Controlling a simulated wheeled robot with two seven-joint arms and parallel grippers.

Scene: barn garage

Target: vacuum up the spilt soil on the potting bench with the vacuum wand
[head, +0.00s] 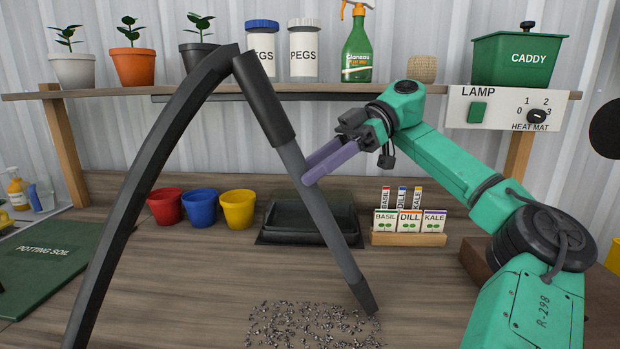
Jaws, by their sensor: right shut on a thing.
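The vacuum wand (320,205) is a grey tube with a dark handle at its top and a dark nozzle at its lower end. A thick black hose runs from the handle down to the bottom left. My right gripper (312,172), with purple fingers, is shut on the wand's tube below the handle. The wand is tilted, its nozzle low at the right edge of the spilt soil (305,325). I cannot tell whether the nozzle touches the bench. The soil is a patch of dark grey crumbs on the wooden potting bench (190,290). My left gripper is not in view.
Red (167,206), blue (200,207) and yellow (238,209) pots and a black tray (290,235) stand behind the soil. A seed packet rack (408,238) is right of the tray. A green potting soil bag (45,265) lies left. A loaded shelf (215,90) spans above.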

